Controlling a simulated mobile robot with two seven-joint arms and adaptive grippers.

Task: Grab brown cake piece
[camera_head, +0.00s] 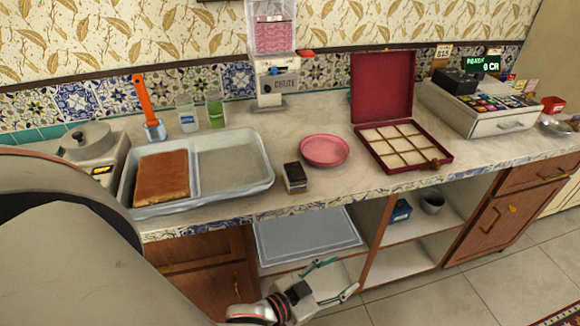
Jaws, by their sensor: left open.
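A small block (295,177) with a dark brown top and a paler side stands on the counter near its front edge. A larger brown cake slab (162,178) lies in the left half of a pale metal tray (265,182). I cannot tell for certain which of them the task means. My left gripper (335,281) is open and empty, below counter height in front of the cabinet shelves, lower than the small block and a little to its right. My right gripper is not in view.
A pink plate (325,150) sits just right of the small block. An open red box (404,152) with compartments is farther right, then a cash register (482,105). A dispenser (272,80) stands behind. The counter edge (320,200) lies above my gripper.

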